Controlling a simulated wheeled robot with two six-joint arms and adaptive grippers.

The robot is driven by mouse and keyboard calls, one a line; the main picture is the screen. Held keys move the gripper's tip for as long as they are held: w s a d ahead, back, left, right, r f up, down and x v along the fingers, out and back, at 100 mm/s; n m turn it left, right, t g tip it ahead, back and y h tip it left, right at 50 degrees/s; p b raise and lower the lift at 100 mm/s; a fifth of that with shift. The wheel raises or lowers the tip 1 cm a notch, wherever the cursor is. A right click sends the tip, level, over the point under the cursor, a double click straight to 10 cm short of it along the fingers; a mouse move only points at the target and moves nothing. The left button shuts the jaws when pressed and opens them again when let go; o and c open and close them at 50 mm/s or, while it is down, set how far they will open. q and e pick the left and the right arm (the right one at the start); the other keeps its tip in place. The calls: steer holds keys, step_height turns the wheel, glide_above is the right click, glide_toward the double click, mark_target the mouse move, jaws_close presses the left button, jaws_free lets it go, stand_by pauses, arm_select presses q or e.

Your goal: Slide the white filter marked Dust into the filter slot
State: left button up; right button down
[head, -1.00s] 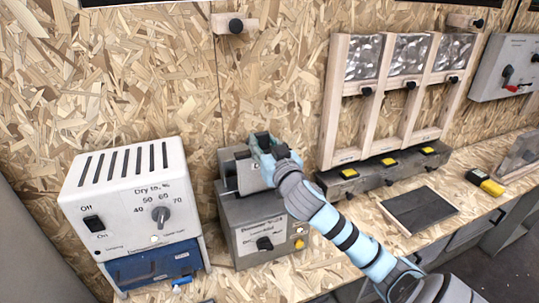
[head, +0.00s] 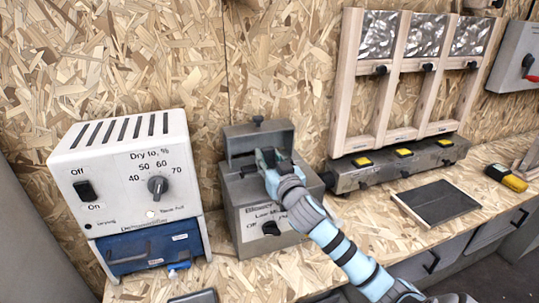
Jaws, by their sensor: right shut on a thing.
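The grey metal blower box (head: 262,205) stands left of centre, with its lid (head: 262,140) tipped up at the back. The Dust mark cannot be read. The filter slot is hidden behind my gripper, so I cannot tell how deep the filter sits. My left gripper is not in view.
A white dehumidifier (head: 130,170) with a blue drawer (head: 150,250) stands to the left. To the right are a wooden frame (head: 343,90), a low box with yellow buttons (head: 380,172), a dark framed panel (head: 437,203) and a yellow meter (head: 507,177). The bench front is mostly clear.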

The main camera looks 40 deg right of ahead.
steer(key=shift+w+d+f, duration=0.15)
steer(key=shift+w+f, duration=0.05)
steer(key=shift+f, duration=0.55)
steer(key=shift+r, duration=0.1)
steer(key=c, duration=1.1)
jaws_free()
steer(key=shift+o, duration=0.2)
steer(key=shift+s, duration=0.1)
steer(key=p+v, duration=0.5)
steer(key=v, duration=1.6)
